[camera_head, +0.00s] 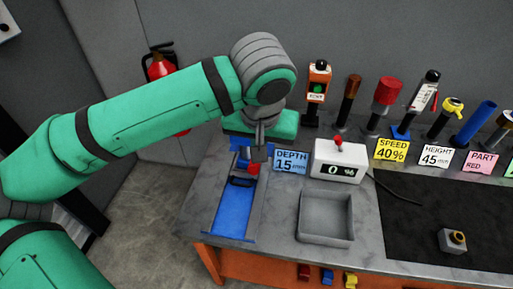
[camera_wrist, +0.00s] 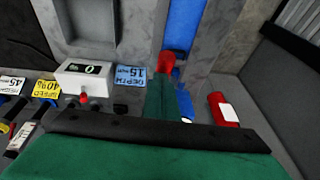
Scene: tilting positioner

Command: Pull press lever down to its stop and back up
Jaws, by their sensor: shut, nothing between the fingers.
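The blue press (camera_head: 234,208) stands at the left end of the grey bench, and part of it is hidden behind my gripper. A red knob (camera_head: 253,168), which looks like the end of its lever, shows just below my fingertips. In the wrist view the red knob (camera_wrist: 166,63) sits at the end of a green part, in front of the blue press (camera_wrist: 186,25). My gripper (camera_head: 259,153) is shut and empty, pointing down close above or beside the knob. I cannot tell whether it touches the knob. The lever's arm is mostly hidden.
A white readout box (camera_head: 322,172) showing 0 % stands right of the press, behind a grey tray (camera_head: 326,232). A DEPTH 15 card (camera_head: 290,161) is close to my gripper. Several upright controls line the back. A fire extinguisher (camera_head: 158,66) hangs behind my arm.

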